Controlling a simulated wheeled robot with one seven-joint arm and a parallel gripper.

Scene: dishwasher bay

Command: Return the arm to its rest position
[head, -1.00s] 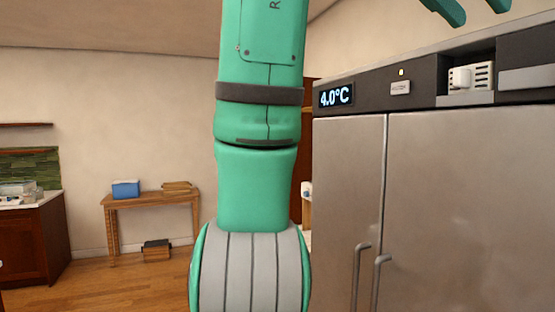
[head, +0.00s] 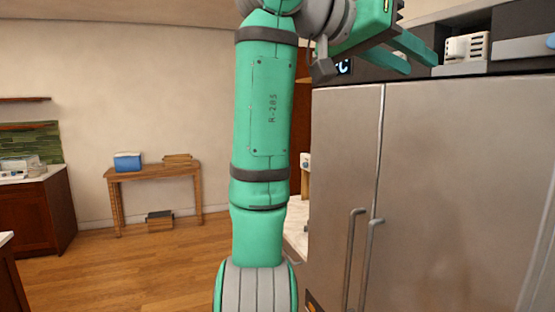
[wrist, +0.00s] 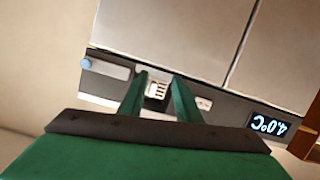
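My arm (head: 262,120) is green with grey joints. It rises up the middle of the head view and bends to the right at the top. My gripper (head: 422,64) is at the upper right, in front of the top of the steel fridge. Its two green fingers stand apart with nothing between them. In the wrist view my gripper (wrist: 158,77) also shows open and empty. It points toward the fridge's control panel, which appears upside down there. I cannot tell the exact gap to the panel.
The steel fridge (head: 440,190) fills the right side, its doors shut. A wooden table (head: 155,172) with a blue box (head: 127,162) stands at the back left. Wooden floor (head: 150,265) is open on the left.

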